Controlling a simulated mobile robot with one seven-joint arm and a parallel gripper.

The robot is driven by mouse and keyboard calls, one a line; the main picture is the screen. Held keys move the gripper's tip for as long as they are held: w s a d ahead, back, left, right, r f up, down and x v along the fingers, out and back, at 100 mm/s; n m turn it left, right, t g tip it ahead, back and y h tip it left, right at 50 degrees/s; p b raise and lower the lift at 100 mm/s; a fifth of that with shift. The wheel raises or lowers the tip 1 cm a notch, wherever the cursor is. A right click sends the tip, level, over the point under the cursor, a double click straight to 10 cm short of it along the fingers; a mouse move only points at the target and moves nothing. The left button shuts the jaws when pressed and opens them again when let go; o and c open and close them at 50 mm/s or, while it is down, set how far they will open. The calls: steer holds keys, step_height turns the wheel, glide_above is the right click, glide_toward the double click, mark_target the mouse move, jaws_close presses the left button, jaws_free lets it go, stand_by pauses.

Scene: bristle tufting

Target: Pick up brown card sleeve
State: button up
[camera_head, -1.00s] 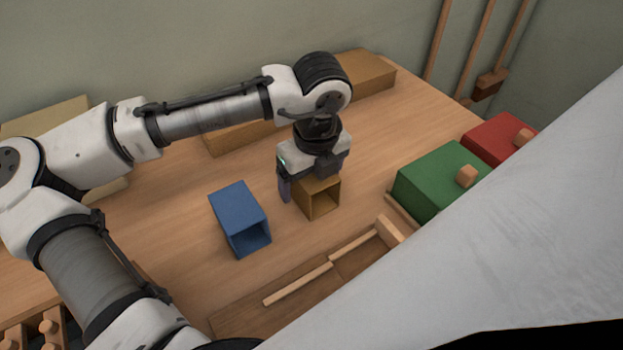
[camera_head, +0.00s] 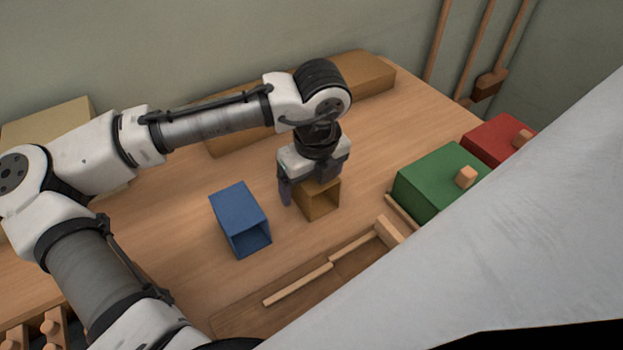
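The brown card sleeve (camera_head: 319,203) stands on the wooden table, an open-ended box with its opening facing the lower right. My gripper (camera_head: 307,188) is directly above it, pointing down, and covers the sleeve's back and much of its top. One finger hangs down just left of the sleeve, with the fingers spread. The other finger is mostly hidden behind the gripper body and the sleeve, so contact on that side cannot be seen. The sleeve rests on the table.
A blue sleeve (camera_head: 239,217) stands just left of the brown one. A wooden tray (camera_head: 300,289) with strips lies in front. A green box (camera_head: 437,182) and a red box (camera_head: 497,138) stand right. A long brown box (camera_head: 365,75) lies behind.

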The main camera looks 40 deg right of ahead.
steer(key=c, duration=1)
steer(key=shift+r, duration=0.15)
steer(key=shift+c, duration=0.2)
